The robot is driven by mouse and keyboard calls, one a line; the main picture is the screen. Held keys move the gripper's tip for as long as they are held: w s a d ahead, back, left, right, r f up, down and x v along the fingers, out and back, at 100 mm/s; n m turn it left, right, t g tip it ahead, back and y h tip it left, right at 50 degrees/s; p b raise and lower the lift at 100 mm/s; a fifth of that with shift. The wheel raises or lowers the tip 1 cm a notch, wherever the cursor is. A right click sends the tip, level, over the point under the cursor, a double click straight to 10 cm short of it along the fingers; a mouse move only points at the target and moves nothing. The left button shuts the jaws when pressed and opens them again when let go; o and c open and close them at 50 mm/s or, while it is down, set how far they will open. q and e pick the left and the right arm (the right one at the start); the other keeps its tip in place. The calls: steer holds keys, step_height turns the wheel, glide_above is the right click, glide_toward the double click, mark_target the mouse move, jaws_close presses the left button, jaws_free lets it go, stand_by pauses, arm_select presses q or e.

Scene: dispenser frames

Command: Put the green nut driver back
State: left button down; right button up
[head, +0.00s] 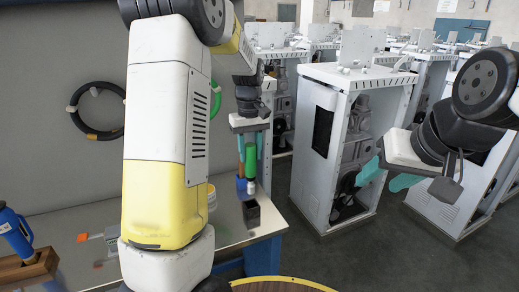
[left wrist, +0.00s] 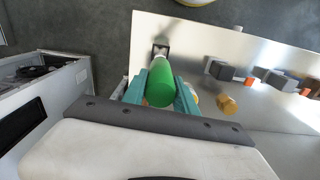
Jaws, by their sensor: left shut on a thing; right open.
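The green nut driver (head: 250,160) hangs roughly upright in my left gripper (head: 248,163), above the right end of the bench. In the left wrist view its green handle (left wrist: 159,84) sits between the two teal fingers of my left gripper (left wrist: 161,97), which are shut on it. A small black open-topped block (head: 251,213) stands on the bench corner below the driver, and a dark block (left wrist: 161,50) shows just beyond the handle in the left wrist view. My right gripper (head: 387,178) is open and empty, away to the right.
A blue tool (head: 14,232) stands in a wooden block (head: 30,270) at far left. An orange-handled item (head: 82,238) lies on the bench. A white cabinet (head: 312,150) stands right of the bench.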

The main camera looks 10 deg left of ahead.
mark_target(251, 180)
arm_select(q)
steer(key=shift+r, duration=0.25)
steer(key=shift+f, duration=5.4)
steer(key=c, duration=0.9)
jaws_free()
steer(key=shift+f, duration=0.1)
steer(key=shift+r, duration=3.95)
